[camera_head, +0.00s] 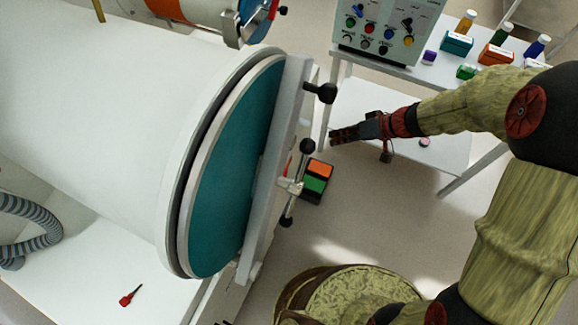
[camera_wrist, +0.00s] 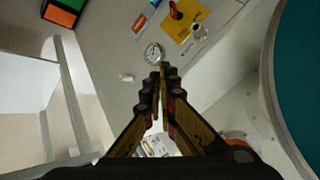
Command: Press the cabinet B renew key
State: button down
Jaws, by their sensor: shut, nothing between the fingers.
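A grey control panel (camera_head: 388,26) with several coloured buttons and small levers stands at the top in the head view. Its lettering is too small to read, so I cannot tell which button, if any, is the cabinet B renew key. My gripper (camera_head: 333,136) is shut and empty, below the panel and to the right of the big teal door, apart from both. In the wrist view my gripper (camera_wrist: 161,68) shows with its fingertips together, touching nothing visible. The panel's buttons cannot be made out in the wrist view.
The white chamber's teal door (camera_head: 235,170) with its black-knobbed clamp bar (camera_head: 296,184) is at left. An orange-green box (camera_head: 316,181) is beside it. Bottles and small boxes (camera_head: 457,43) stand right of the panel. A round gauge (camera_wrist: 153,53) and yellow card (camera_wrist: 184,30) lie beyond my fingertips.

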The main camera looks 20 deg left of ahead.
aim_at(288, 164)
notch_tip(288, 164, down, 31)
jog(key=a+n+b, duration=0.1)
jog(key=a+b, duration=0.1)
jog(key=shift+s+a+t+b, duration=0.15)
jog(key=shift+a+t+b, duration=0.15)
jog(key=shift+a+t, duration=0.1)
jog(key=shift+f, duration=0.1)
jog(key=a, duration=0.8)
jog(key=shift+w+a, duration=0.35)
jog(key=shift+a+b, duration=0.25)
jog(key=shift+b, duration=0.3)
jog(key=shift+a, duration=0.2)
